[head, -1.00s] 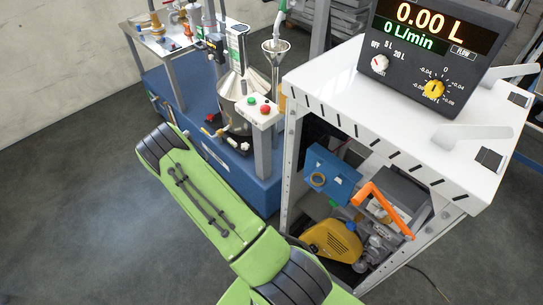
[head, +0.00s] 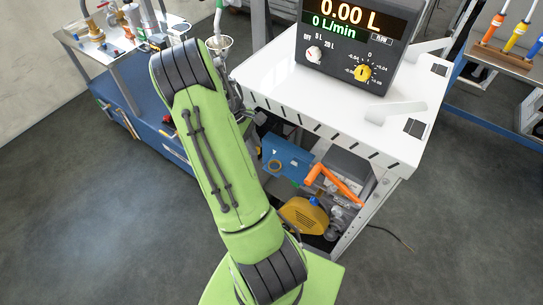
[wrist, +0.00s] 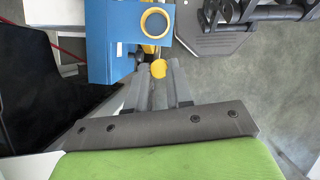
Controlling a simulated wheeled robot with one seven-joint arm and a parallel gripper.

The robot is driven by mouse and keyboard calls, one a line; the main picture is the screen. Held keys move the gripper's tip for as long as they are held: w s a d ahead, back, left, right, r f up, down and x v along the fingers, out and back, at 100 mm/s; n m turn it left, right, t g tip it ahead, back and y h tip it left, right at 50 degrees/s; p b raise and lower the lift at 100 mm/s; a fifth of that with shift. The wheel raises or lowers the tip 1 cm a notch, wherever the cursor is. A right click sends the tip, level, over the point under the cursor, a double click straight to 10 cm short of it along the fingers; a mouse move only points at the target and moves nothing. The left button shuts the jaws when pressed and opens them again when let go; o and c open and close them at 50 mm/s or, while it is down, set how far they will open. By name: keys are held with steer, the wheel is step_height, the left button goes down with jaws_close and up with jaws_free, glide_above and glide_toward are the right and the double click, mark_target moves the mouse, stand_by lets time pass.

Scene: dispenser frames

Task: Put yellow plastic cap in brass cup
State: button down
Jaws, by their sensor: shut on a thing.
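A small yellow plastic cap (wrist: 158,68) shows in the wrist view between the tips of my gripper (wrist: 157,72). The gripper's grey fingers are shut on it. In the wrist view the cap lies just below a blue box with a brass-yellow ring on its face. In the head view my green arm hides the gripper and the cap. I cannot pick out the brass cup for sure; small brass-coloured parts (head: 97,35) stand on the white-topped table at the upper left of the head view.
The blue box (head: 287,160) with its ring, a yellow machine part (head: 304,216) and an orange handle (head: 340,185) sit inside the white-topped cart (head: 290,85). A dark display unit (head: 355,35) stands on top. A metal funnel (head: 219,44) is beside my arm. The floor at left is clear.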

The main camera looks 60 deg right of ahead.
steer(key=s, duration=0.5)
steer(key=shift+s+d+f, duration=0.1)
steer(key=shift+s+d, duration=0.2)
step_height(320, 180, down, 4)
steer(key=shift+r, duration=0.25)
